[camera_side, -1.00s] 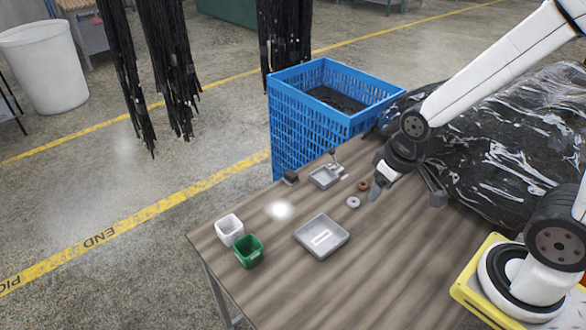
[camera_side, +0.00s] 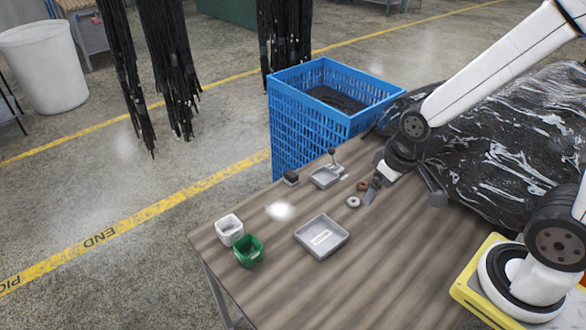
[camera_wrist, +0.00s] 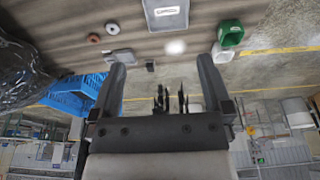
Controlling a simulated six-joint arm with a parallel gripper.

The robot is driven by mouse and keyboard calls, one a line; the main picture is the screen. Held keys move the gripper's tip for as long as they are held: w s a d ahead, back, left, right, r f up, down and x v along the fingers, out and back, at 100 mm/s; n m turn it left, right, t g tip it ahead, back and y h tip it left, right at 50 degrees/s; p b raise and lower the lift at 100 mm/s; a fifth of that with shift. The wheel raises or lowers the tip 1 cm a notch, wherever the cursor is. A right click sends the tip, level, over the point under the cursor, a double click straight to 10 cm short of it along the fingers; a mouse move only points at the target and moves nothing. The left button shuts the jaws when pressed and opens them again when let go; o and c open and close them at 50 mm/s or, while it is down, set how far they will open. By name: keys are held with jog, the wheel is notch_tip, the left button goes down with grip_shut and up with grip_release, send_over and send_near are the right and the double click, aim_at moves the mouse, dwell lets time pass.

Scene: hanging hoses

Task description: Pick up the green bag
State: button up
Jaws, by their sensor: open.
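No clear bag shape shows; the green thing on the table is a small open-topped container (camera_side: 249,252) near the table's left edge. It stands beside a white container (camera_side: 229,231). In the wrist view the green container (camera_wrist: 232,34) is at the upper right, beyond the right finger. My gripper (camera_side: 404,196) is open and empty above the table's far right part, well to the right of the green container. Its two spread fingers also show in the wrist view (camera_wrist: 162,66), with nothing between them.
A grey tray (camera_side: 321,238) lies between my gripper and the green container. A smaller tray (camera_side: 324,177), a black block (camera_side: 291,178) and two rings (camera_side: 353,202) lie farther back. A blue crate (camera_side: 300,130) and black wrapped material (camera_side: 500,140) border the table. The front tabletop is clear.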

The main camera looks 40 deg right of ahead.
jog(key=m+g+y, duration=0.3)
jog(key=m+y, duration=1)
jog(key=m, duration=0.4)
send_over(249, 251)
jog(key=s+d, duration=0.2)
jog(key=d, duration=0.4)
notch_tip(249, 251, down, 20)
jog(key=shift+f, duration=0.2)
jog(key=shift+w+a+f+m+y, duration=0.15)
jog(key=shift+w+f+m+y, duration=0.2)
jog(key=shift+f+m, duration=0.15)
jog(key=shift+x, duration=1.3)
jog(key=shift+a, duration=0.1)
